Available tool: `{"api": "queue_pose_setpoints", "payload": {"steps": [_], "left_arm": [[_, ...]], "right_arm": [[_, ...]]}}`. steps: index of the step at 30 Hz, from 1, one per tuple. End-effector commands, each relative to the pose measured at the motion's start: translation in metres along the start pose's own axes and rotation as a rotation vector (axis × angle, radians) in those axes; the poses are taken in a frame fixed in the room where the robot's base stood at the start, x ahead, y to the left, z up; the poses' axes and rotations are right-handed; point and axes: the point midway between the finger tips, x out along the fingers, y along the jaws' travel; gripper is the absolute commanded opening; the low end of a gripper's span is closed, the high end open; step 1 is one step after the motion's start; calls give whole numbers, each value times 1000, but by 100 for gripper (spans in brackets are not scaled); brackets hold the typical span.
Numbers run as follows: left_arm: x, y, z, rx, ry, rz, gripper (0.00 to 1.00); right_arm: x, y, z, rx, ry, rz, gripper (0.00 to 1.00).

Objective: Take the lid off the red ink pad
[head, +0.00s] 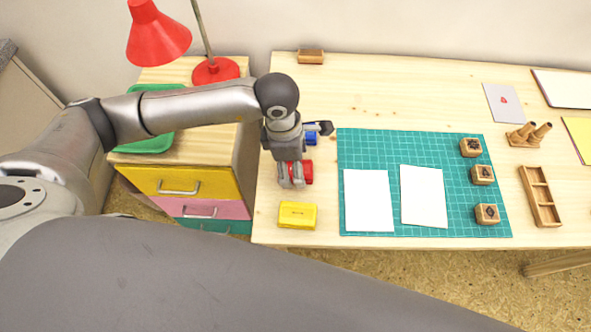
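The red ink pad (307,172) lies near the left edge of the table, partly hidden by my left gripper. My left gripper (291,183) points down at the pad's left part, with its fingers over or against it. Whether the fingers grip the pad or its lid, and how far apart they are, cannot be told. I cannot make out a separate lid on the red pad. My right gripper is out of view.
A blue ink pad (312,139) is behind the red one, partly hidden by my gripper. A yellow ink pad (297,216) is in front. A green cutting mat (385,152) to the right bears white paper sheets (369,200) and wooden stamps (482,174).

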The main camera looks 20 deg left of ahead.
Motion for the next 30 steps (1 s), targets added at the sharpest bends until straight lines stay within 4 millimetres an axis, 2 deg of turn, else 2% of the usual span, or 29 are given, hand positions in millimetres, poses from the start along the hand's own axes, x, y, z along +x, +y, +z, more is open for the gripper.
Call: {"api": "queue_pose_setpoints", "payload": {"steps": [1, 8, 17, 30], "left_arm": [[8, 0, 0, 0, 0, 0, 72], [8, 0, 0, 0, -1, 1, 72], [8, 0, 0, 0, -1, 0, 34], [2, 1, 1, 0, -2, 1, 34]], "right_arm": [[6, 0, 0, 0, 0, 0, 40], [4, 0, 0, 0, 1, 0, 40], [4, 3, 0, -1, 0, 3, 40], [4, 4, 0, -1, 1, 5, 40]]}}
